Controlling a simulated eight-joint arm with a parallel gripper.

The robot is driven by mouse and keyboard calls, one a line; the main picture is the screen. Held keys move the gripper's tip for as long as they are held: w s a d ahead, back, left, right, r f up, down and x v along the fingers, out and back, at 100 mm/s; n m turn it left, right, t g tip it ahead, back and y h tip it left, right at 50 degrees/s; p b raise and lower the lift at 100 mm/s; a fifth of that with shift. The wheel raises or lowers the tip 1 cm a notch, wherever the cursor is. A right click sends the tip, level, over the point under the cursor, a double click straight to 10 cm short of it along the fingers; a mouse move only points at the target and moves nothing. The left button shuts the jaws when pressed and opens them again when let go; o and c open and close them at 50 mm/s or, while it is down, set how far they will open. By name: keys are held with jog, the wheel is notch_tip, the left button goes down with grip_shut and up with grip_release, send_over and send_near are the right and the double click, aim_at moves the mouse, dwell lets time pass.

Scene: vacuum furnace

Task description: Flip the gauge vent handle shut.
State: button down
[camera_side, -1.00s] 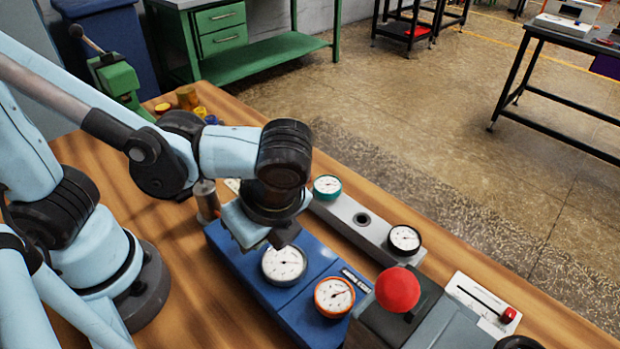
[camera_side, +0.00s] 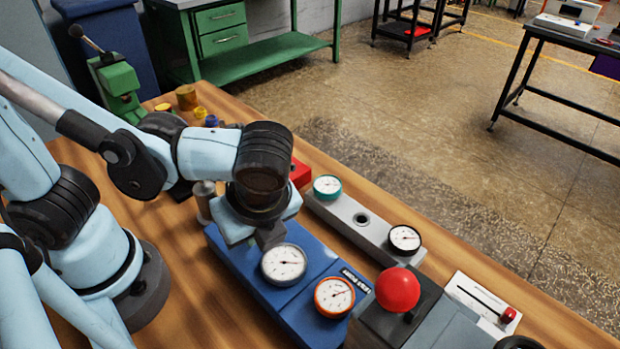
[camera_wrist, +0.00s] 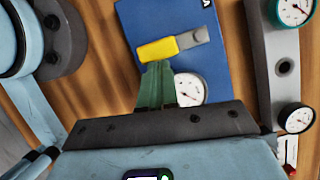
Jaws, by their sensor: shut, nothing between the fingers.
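The gauge vent handle, with a yellow grip (camera_wrist: 158,50) and a grey end (camera_wrist: 195,37), lies across the blue panel (camera_wrist: 130,22) in the wrist view. In the side view my arm hides the handle. My gripper (camera_wrist: 157,72) has green fingers, shut and empty, with tips right beside the yellow grip. I cannot tell whether they touch it. In the side view my gripper (camera_side: 270,236) is low over the blue panel (camera_side: 300,306), just behind a white-faced gauge (camera_side: 284,265). That gauge also shows partly behind the fingers in the wrist view (camera_wrist: 190,88).
An orange-rimmed gauge (camera_side: 334,297) sits further along the panel. A grey bar (camera_side: 348,222) with teal and black gauges stands behind. A red ball knob (camera_side: 397,290) rises at the right, near a red-tipped slider (camera_side: 508,315). A red block (camera_side: 300,173) lies behind my wrist.

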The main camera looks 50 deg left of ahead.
jog(key=shift+m, duration=0.3)
jog(key=shift+a+m, duration=0.15)
jog(key=shift+m, duration=0.15)
jog(key=shift+s+a+m+t+h, duration=0.2)
jog(key=shift+a+m+t, duration=0.15)
jog(key=shift+m, duration=0.3)
jog(key=shift+s+a+m+t+h, duration=0.15)
jog(key=shift+a+m+t, duration=0.2)
jog(key=shift+m, duration=0.3)
jog(key=shift+a, duration=0.5)
jog(key=a+m, duration=0.1)
jog(key=a+m+t, duration=0.1)
jog(key=m, duration=0.1)
jog(key=shift+m+h, duration=0.3)
jog(key=shift+h, duration=0.05)
jog(key=shift+w+a, duration=0.35)
jog(key=shift+a, duration=0.3)
jog(key=shift+w+a+m, duration=0.25)
jog(key=shift+a+m, duration=0.2)
jog(key=shift+m, duration=0.25)
jog(key=shift+w+a, duration=0.7)
jog(key=shift+w, duration=0.2)
